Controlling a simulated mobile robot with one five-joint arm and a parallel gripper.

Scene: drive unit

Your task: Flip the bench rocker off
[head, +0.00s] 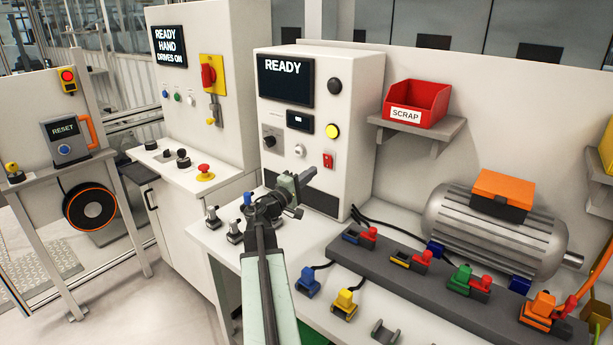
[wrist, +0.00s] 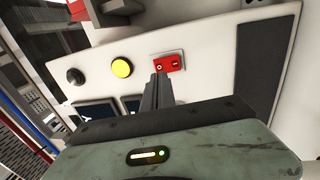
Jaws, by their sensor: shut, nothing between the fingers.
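The bench rocker (head: 328,160) is a small red switch low on the front of the white bench cabinet (head: 345,110). In the wrist view the red rocker (wrist: 170,61) shows with its markings, just beyond my fingertips. My gripper (head: 309,173) is in front of the cabinet, to the left of and slightly below the rocker in the head view. In the wrist view my gripper (wrist: 160,76) has its fingers shut together, with nothing between them. The tips overlap the rocker's lower left edge in that view; whether they touch it I cannot tell. The cabinet screen (head: 284,80) reads READY.
A yellow button (head: 333,131) and a black knob (head: 269,138) are on the same cabinet face. A red SCRAP bin (head: 416,103) sits on a shelf to the right. A grey motor (head: 452,225) and a connector rail (head: 395,256) occupy the bench's right side.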

